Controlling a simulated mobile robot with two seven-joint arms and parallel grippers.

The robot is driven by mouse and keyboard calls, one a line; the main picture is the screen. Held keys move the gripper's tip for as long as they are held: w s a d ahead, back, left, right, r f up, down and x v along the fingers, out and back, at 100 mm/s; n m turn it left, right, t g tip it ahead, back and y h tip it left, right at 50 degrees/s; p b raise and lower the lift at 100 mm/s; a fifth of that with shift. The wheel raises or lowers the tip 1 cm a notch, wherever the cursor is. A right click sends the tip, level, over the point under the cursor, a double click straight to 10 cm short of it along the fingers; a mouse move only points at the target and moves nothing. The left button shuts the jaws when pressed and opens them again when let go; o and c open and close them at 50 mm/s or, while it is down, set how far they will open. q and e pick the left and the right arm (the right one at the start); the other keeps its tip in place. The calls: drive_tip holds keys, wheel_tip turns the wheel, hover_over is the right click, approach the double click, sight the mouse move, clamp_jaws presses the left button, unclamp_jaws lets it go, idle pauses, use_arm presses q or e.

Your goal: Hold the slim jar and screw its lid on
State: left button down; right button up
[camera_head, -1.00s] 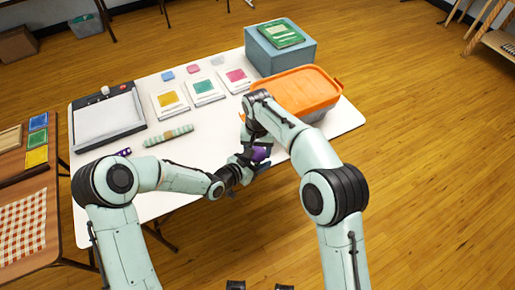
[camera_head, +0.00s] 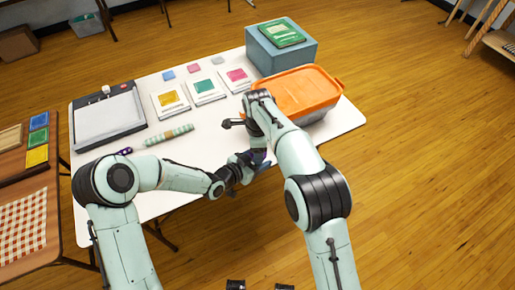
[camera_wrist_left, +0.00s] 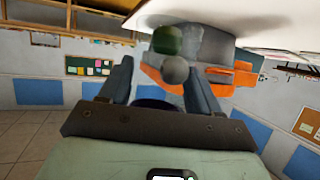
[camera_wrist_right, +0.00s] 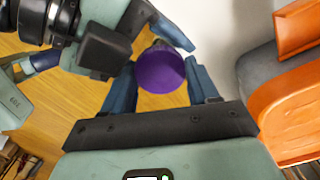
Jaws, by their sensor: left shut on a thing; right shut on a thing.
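The purple lid (camera_wrist_right: 161,72) shows as a round disc between the blue fingers of my right gripper (camera_wrist_right: 161,85), which is shut on it. Beyond it in the right wrist view is my left gripper, with one blue finger at the top. My left gripper (camera_wrist_left: 160,92) is shut on the slim jar, of which only a dark purple patch (camera_wrist_left: 151,103) shows low between its fingers. In the head view both grippers meet near the table's front edge, and my right arm hides most of jar and lid. I cannot tell how the lid sits on the jar.
An orange-lidded bin (camera_head: 297,91) stands close behind my right arm. A blue-grey box (camera_head: 281,52) with a green book (camera_head: 281,33) is behind it. Cards, a striped roll (camera_head: 169,135) and a paper trimmer (camera_head: 107,115) lie on the white table (camera_head: 118,200).

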drive_tip(key=o, duration=1)
drive_tip(key=shift+r, duration=0.1)
drive_tip(key=shift+r, duration=2.2)
drive_tip(key=shift+c, duration=0.3)
